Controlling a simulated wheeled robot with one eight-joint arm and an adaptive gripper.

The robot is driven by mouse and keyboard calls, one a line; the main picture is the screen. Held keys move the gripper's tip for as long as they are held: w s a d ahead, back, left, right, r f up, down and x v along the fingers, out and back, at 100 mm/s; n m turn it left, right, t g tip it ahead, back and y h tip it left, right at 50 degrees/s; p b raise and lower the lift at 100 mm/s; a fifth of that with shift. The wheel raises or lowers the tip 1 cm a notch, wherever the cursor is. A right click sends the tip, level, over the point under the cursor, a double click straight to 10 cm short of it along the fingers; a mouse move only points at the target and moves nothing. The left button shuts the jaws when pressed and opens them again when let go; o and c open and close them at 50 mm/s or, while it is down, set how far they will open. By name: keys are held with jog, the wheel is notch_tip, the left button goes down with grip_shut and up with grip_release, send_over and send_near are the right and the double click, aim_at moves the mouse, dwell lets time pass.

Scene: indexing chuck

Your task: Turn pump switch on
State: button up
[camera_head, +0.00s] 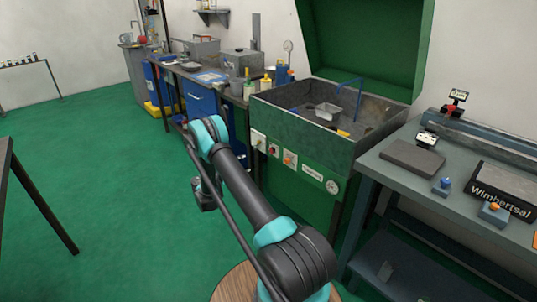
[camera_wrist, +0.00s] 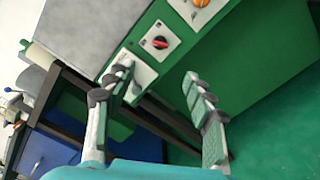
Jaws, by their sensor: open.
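The green washing cabinet (camera_head: 310,205) has a row of controls on its front. A red rotary switch (camera_head: 273,150) on a white plate also shows in the wrist view (camera_wrist: 160,42). To its right is an orange switch (camera_head: 290,160), cut by the top edge of the wrist view (camera_wrist: 202,3). A white plate (camera_head: 257,140) at the left end is partly behind a finger in the wrist view (camera_wrist: 140,76). I cannot read which is the pump switch. My gripper (camera_wrist: 156,76) is open and empty, its fingers below the red switch in the picture.
The grey basin (camera_head: 310,130) tops the cabinet, with its green lid (camera_head: 365,40) raised. A gauge (camera_head: 332,186) sits right of the switches. A workbench (camera_head: 450,180) stands to the right and a blue-drawer bench (camera_head: 200,98) to the left. Green floor (camera_head: 110,200) is open at left.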

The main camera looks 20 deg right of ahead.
aim_at(273, 150)
jog(key=x, duration=1.7)
jog(key=shift+d, duration=0.1)
jog(key=c, duration=1.1)
